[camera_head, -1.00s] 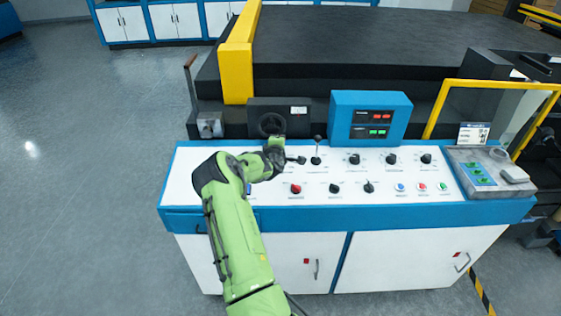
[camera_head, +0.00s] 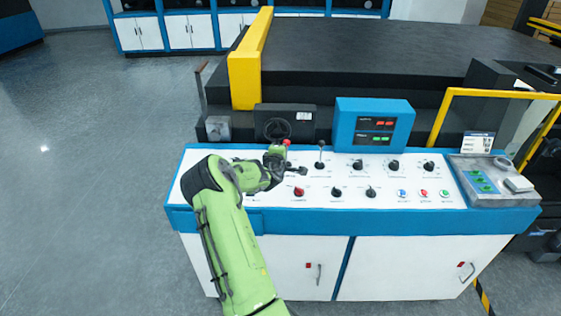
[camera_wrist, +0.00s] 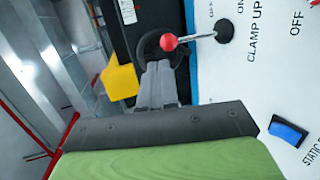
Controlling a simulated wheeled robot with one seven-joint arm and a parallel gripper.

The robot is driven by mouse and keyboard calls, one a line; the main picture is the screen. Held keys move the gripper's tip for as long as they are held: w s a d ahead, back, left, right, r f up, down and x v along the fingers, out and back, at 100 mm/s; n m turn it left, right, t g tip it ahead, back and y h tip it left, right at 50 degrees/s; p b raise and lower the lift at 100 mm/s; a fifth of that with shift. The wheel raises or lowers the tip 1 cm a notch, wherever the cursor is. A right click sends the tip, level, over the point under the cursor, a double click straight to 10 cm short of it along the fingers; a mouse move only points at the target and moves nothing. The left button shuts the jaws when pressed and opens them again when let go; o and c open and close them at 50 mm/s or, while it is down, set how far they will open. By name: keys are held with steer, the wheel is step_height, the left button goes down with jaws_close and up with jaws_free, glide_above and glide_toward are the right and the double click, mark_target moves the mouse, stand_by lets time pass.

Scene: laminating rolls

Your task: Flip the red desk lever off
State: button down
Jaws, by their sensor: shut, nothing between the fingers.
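The red desk lever has a red ball (camera_wrist: 168,42) on a thin metal rod, which runs to a round black base (camera_wrist: 224,31) on the white panel. In the wrist view the rod leans left, towards the desk's back edge. My gripper (camera_wrist: 159,66) is shut and empty, its grey fingertips just below the ball; I cannot tell whether they touch it. In the head view the red ball (camera_head: 287,142) shows right beside my gripper's green body, near the panel's back. My gripper partly hides the lever's lower part there.
The panel of the blue and white desk (camera_head: 230,222) carries another upright lever (camera_head: 321,155), a red knob (camera_head: 299,191) and several black knobs and buttons. A blue display box (camera_head: 372,125) stands behind. A black handwheel (camera_head: 277,128) is close behind my gripper.

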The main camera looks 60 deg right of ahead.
steer(key=v, duration=0.6)
steer(key=shift+a+r+b, duration=0.25)
steer(key=shift+b, duration=0.05)
steer(key=shift+w, duration=0.15)
steer(key=w+a+r+m+t+y, duration=0.1)
steer(key=a+r+m+y, duration=0.15)
steer(key=a, duration=0.65)
steer(key=w+a+r+m+y, duration=0.2)
steer(key=a+r+y, duration=0.1)
steer(key=a, duration=0.7)
steer(key=w+a+r+m+t+y, duration=0.1)
steer(key=a+r+m+y, duration=0.15)
steer(key=a, duration=0.65)
steer(key=s+a+r+n+y, duration=0.1)
steer(key=s+a+r+y, duration=0.1)
steer(key=s+a, duration=0.6)
steer(key=s+a+r+n+g+y, duration=0.1)
steer(key=s+a+y, duration=0.3)
steer(key=s+a, duration=0.5)
steer(key=a+r+n, duration=0.1)
steer(key=a, duration=0.4)
steer(key=shift+a, duration=0.3)
